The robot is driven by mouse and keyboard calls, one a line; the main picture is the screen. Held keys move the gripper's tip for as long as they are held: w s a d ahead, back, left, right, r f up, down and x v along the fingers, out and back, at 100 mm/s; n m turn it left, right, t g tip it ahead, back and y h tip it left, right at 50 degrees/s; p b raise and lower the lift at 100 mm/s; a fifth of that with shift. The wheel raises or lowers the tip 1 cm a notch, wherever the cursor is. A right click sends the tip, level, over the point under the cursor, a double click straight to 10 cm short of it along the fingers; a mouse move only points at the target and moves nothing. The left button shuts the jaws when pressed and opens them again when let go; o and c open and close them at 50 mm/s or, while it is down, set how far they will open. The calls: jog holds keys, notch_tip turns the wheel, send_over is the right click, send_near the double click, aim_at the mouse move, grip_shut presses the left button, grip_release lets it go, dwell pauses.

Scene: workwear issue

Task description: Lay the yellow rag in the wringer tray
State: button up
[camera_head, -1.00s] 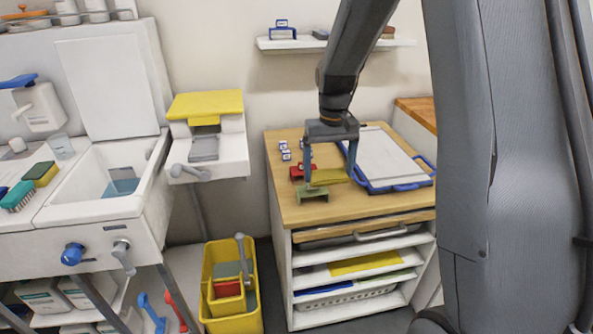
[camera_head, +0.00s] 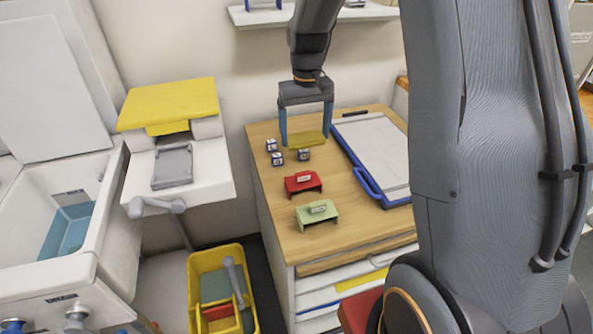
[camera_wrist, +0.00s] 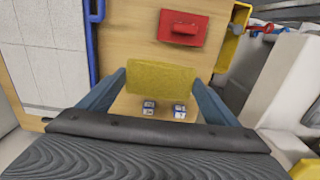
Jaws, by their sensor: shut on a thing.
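My gripper (camera_head: 307,138) is shut on the yellow rag (camera_head: 307,140), a flat dull-yellow piece spanning its two blue fingers. The rag is above the back of the wooden-topped cabinet, apart from it. In the wrist view the rag (camera_wrist: 160,80) sits between the fingertips. What looks like the wringer tray is the grey tray (camera_head: 172,167) on the white stand left of the cabinet, under a yellow top (camera_head: 168,101). No rag shows in the tray. My gripper is to the right of it.
On the cabinet top (camera_head: 350,225) are a red holder (camera_head: 303,183), a green holder (camera_head: 317,213), small blue-white cubes (camera_head: 304,155) and a blue-framed board (camera_head: 375,155). A yellow bucket (camera_head: 205,262) stands on the floor below. A crank handle (camera_head: 157,206) projects from the stand's front.

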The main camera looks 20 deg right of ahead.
notch_tip(320, 180, down, 10)
jog(key=shift+r+p, duration=0.15)
jog(key=shift+p, duration=0.85)
jog(key=shift+f, duration=0.2)
jog(key=o, duration=1)
jog(key=shift+r, duration=0.1)
